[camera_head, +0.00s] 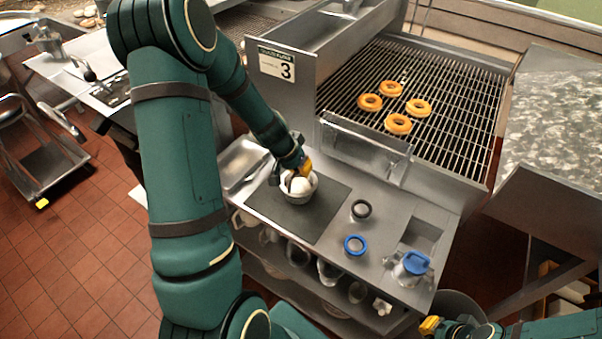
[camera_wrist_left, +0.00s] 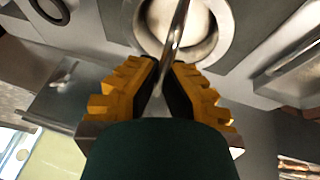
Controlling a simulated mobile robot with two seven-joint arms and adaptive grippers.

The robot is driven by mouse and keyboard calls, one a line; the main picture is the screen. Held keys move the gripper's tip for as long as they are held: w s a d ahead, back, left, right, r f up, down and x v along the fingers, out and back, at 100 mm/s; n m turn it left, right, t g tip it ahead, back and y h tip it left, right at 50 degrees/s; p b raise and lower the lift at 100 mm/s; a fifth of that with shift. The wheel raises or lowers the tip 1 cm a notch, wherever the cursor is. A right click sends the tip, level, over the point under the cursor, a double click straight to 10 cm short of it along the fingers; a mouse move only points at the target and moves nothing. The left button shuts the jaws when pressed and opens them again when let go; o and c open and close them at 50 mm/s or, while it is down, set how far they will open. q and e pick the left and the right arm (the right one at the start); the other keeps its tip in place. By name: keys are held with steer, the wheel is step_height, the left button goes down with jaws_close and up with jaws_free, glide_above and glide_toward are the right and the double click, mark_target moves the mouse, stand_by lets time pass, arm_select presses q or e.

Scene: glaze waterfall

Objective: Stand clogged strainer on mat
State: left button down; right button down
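The strainer (camera_head: 300,194) is a round metal cup filled with white matter, seen over the dark mat (camera_head: 318,222) on the steel counter. Whether its base touches the mat cannot be told. My left gripper (camera_head: 304,167) is at the strainer's far upper side. In the left wrist view its yellow fingers (camera_wrist_left: 166,75) are closed around a thin metal strip, apparently the handle, that runs to the strainer (camera_wrist_left: 208,42). The fingers and strip hide part of the strainer. My right gripper (camera_head: 430,325) shows only in part at the bottom right, away from the counter; its opening is unclear.
On the counter right of the mat are a dark-rimmed cup (camera_head: 361,210), a blue ring (camera_head: 354,245) and a blue-lidded jar (camera_head: 414,265). A steel tray (camera_head: 241,160) lies to the left. Behind is a wire rack (camera_head: 445,105) with several doughnuts. Jars fill the shelf below.

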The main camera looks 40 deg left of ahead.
arm_select(q)
steer(key=shift+f, duration=0.35)
steer(key=shift+r, duration=0.15)
steer(key=c, duration=1.1)
jaws_free()
steer(key=shift+c, duration=0.2)
